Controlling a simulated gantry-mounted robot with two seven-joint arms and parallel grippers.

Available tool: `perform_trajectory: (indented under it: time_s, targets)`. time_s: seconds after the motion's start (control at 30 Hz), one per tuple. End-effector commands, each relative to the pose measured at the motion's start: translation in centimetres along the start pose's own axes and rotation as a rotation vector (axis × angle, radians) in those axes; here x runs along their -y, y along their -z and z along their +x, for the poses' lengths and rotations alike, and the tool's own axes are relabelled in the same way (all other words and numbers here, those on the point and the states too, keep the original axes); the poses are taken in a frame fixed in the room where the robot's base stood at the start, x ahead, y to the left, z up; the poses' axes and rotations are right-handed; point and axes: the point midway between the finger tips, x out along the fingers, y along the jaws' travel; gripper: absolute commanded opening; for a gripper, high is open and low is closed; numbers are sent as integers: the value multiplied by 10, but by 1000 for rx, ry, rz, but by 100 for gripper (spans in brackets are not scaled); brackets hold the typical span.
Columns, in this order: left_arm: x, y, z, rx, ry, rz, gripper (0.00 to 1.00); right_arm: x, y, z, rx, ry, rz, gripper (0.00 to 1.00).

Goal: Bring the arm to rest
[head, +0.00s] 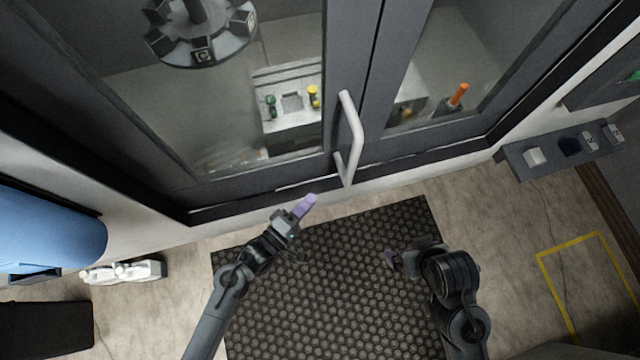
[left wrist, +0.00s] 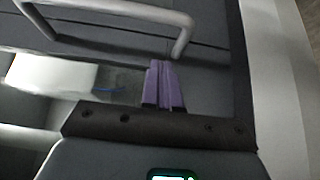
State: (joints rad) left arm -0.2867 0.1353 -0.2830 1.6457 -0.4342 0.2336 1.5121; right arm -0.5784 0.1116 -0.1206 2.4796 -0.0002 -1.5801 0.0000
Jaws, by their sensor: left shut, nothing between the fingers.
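My left gripper (head: 306,205) has purple fingers and is raised over the dark floor mat, just in front of the booth's closed doors. The same fingers show in the left wrist view (left wrist: 164,84), pressed together with nothing between them. The white door handle (head: 352,138) is beyond them and apart from them; it also shows in the left wrist view (left wrist: 182,36). My right gripper (head: 390,258) hangs over the right part of the mat.
The booth doors (head: 352,60) have glass panes; a carousel (head: 203,40) and a fixture (head: 290,100) are behind them. A grey shelf (head: 515,160) is on the right wall. A blue drum (head: 45,230) and white items (head: 125,271) are at left. The mat (head: 340,300) between my arms is clear.

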Motion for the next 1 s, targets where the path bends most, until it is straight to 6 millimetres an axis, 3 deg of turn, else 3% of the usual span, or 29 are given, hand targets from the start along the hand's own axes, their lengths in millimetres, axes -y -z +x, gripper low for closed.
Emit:
perform_trajectory:
  time_s: [0.2, 0.5, 0.53, 0.67, 0.87, 1.0]
  targets:
    - [1, 1, -33, -2, 1, 1, 0, -1, -3, 7, 1, -3, -3, 100]
    - [-3, -5, -53, -4, 13, -15, 0, -3, -2, 1, 4, -10, -12, 100]
    - [-6, -7, -56, -8, 15, -21, 0, -3, -1, -3, 5, -10, -12, 100]
    - [-54, 1, -58, -65, 6, 10, 0, -4, 4, -17, 5, -10, -12, 100]
    - [-84, 38, -72, -181, 293, 297, 0, -3, 8, -30, 3, -8, -10, 100]
    - [-95, 61, -100, -189, 570, 518, 0, -3, 10, -36, 3, -6, -7, 100]
